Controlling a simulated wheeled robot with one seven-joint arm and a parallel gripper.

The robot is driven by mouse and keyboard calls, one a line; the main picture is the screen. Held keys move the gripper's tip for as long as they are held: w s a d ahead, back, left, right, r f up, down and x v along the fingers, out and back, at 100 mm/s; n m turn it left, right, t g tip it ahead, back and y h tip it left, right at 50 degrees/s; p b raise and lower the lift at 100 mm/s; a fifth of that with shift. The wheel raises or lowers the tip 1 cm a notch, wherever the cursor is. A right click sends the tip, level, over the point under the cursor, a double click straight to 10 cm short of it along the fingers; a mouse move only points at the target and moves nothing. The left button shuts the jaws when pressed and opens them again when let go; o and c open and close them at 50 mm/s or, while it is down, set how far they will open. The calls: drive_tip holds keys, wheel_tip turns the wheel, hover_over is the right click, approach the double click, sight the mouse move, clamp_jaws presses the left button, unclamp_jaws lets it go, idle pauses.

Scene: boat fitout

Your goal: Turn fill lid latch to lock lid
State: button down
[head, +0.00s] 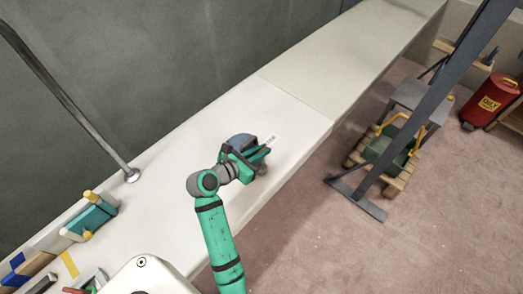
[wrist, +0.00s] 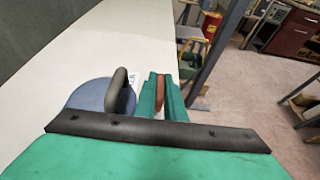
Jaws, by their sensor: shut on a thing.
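The fill lid is a blue-grey disc (head: 240,141) on the pale deck, partly hidden by my gripper in the head view. In the wrist view the lid (wrist: 88,95) is at the left, with a dark grey upright loop handle (wrist: 118,90) on it. My gripper (head: 259,156) is down at the right side of the lid. In the wrist view its green fingers (wrist: 161,84) are shut on a narrow red latch (wrist: 160,97) beside the lid. The latch's lower part is hidden by the gripper body.
A white label (head: 272,140) lies beyond the lid. A metal post (head: 92,108) and a teal-and-yellow item (head: 91,217) stand along the wall. A dark frame post (head: 420,110), a wooden cart (head: 392,150) and a red can (head: 490,101) stand on the floor. The far deck is clear.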

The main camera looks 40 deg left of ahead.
drive_tip(key=shift+m+h, duration=0.3)
drive_tip(key=shift+h, duration=0.1)
drive_tip(key=shift+m+h, duration=1)
drive_tip(key=shift+h, duration=0.1)
drive_tip(key=m+g+h, duration=0.2)
drive_tip(key=m+h, duration=0.1)
drive_tip(key=shift+m+h, duration=0.3)
drive_tip(key=shift+h, duration=0.1)
drive_tip(key=m+g+h, duration=0.3)
drive_tip(key=m+g, duration=0.2)
drive_tip(key=shift+a+h, duration=0.1)
drive_tip(key=shift+h, duration=0.3)
drive_tip(key=shift+m+g+h, duration=0.8)
drive_tip(key=shift+m+g, duration=1.4)
drive_tip(key=shift+g, duration=0.2)
drive_tip(key=shift+m+g, duration=0.6)
drive_tip(key=shift+g, duration=0.1)
drive_tip(key=shift+m+g, duration=0.4)
drive_tip(key=shift+g, duration=0.1)
drive_tip(key=c, duration=1.8)
unclamp_jaws()
drive_tip(key=shift+c, duration=0.2)
